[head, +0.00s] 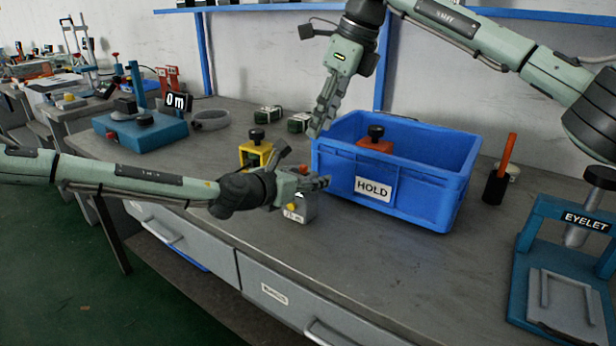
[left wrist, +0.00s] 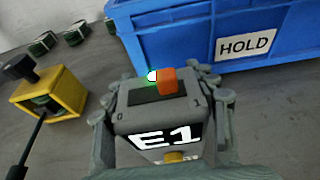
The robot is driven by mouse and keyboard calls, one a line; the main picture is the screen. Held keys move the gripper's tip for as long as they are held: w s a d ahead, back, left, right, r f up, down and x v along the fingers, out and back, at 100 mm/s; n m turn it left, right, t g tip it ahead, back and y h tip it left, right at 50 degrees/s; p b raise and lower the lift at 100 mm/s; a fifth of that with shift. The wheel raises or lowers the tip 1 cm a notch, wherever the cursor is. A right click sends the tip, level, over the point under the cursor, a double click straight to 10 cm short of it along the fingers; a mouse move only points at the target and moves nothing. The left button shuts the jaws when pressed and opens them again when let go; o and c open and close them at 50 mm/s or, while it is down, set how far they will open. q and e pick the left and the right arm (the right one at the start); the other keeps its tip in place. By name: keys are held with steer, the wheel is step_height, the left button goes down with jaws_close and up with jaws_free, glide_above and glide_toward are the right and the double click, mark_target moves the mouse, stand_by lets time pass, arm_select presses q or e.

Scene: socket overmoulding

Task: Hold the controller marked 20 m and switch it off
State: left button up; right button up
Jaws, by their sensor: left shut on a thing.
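A grey box-shaped controller (head: 308,208) stands upright at the bench's front edge, partly hidden by my left gripper (head: 318,183). In the left wrist view the controller (left wrist: 135,118) sits between the fingers, which press on both sides. A yellow knob (left wrist: 174,157) shows on the label side. My right gripper (head: 318,125) hangs by the bin's left end, touching nothing visible; its finger gap is unclear.
A blue bin (head: 425,207) marked HOLD stands right behind the controller, with a red block (head: 374,146) inside. A yellow clamp (head: 256,152) stands to the left. A blue fixture (head: 140,135) is farther left. The EYELET press (head: 560,260) is at right.

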steer(key=shift+s+d+f, duration=0.1)
steer(key=shift+f, duration=0.15)
steer(key=c, duration=0.4)
steer(key=s+d+f+t+y, duration=0.1)
steer(key=s+d+f+y, duration=0.1)
steer(key=shift+d+f, duration=0.3)
jaws_close()
steer(key=s+d+m+t+y, duration=0.1)
steer(key=s+d+t, duration=0.1)
steer(key=s+d, duration=0.2)
steer(key=shift+s+d+r+y, duration=0.2)
steer(key=shift+d+r+y, duration=0.2)
steer(key=shift+d, duration=0.4)
